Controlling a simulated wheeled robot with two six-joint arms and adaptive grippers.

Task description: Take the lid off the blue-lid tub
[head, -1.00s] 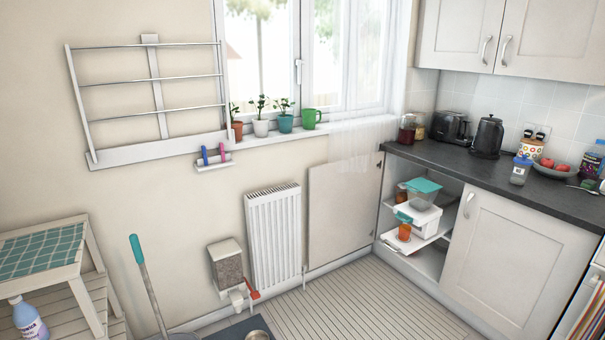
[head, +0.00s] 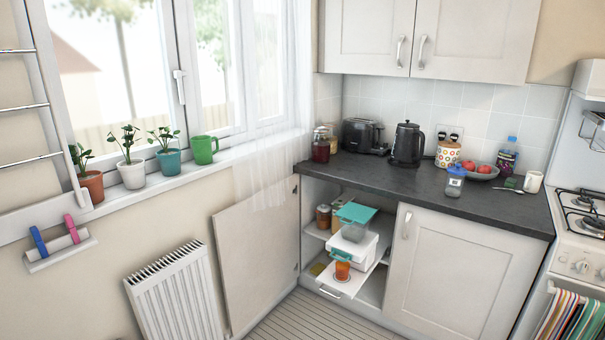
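The blue-lid tub (head: 455,182) stands upright on the dark counter (head: 400,187), near its front edge. It is a small clear tub with a pale label, and its blue lid (head: 457,170) sits on top. Neither of my grippers shows in the head view.
A kettle (head: 407,145), toaster (head: 365,136), patterned canister (head: 447,153), fruit bowl (head: 479,171), bottle (head: 506,156) and white mug (head: 533,182) stand behind or beside the tub. Below, an open cupboard holds teal-lidded containers (head: 355,220); its door (head: 257,258) stands open. A stove (head: 580,235) is at right.

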